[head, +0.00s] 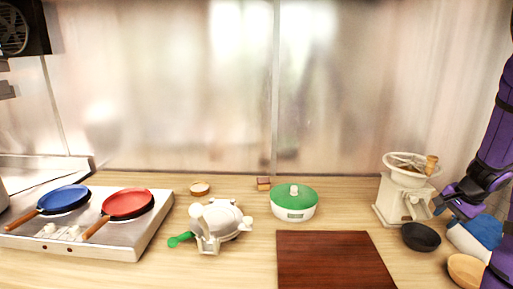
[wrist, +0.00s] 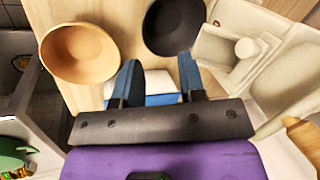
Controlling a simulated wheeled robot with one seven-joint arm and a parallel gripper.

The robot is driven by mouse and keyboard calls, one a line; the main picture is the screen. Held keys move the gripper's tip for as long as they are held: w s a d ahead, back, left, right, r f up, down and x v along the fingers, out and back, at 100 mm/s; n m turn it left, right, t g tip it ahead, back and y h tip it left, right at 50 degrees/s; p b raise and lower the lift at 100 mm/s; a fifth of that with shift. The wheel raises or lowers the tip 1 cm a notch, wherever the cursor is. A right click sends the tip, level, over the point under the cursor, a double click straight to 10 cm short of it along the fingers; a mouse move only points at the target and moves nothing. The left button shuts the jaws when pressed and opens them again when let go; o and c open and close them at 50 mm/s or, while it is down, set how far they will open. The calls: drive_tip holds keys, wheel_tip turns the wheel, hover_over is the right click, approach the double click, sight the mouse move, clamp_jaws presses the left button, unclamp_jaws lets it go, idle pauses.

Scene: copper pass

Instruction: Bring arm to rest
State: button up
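My gripper (head: 449,208) is at the right side of the counter in the head view, on my purple arm, above a blue and white object and beside the white grinder. In the wrist view my gripper (wrist: 158,82) has its two dark fingers spread apart, with nothing held between them. Part of the blue and white object (wrist: 155,95) shows behind the fingers.
The grinder (head: 405,195), black bowl (head: 421,237) and wooden bowl (head: 466,270) stand close to my gripper. A dark board (head: 335,262), green-lidded pot (head: 294,208), white turtle-like device (head: 222,222) and stove (head: 130,238) with blue (head: 62,199) and red (head: 128,203) pans lie further left.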

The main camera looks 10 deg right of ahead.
drive_tip(key=s+a+r+n+y, duration=0.1)
drive_tip(key=a+r+n, duration=0.3)
drive_tip(key=a+r, duration=0.55)
drive_tip(key=a+r+n, duration=0.4)
drive_tip(key=a+r, duration=0.3)
drive_tip(key=a, duration=0.5)
drive_tip(key=s+a+r+n, duration=0.3)
drive_tip(key=s+a, duration=0.3)
drive_tip(key=s, duration=0.2)
drive_tip(key=s+a+r+n+t+h, duration=0.1)
drive_tip(key=s+a+r+n, duration=0.3)
drive_tip(key=s+a, duration=0.2)
drive_tip(key=shift+s+a+r+n+h, duration=0.15)
drive_tip(key=shift+s+a+n+h, duration=0.2)
drive_tip(key=shift+s, duration=0.75)
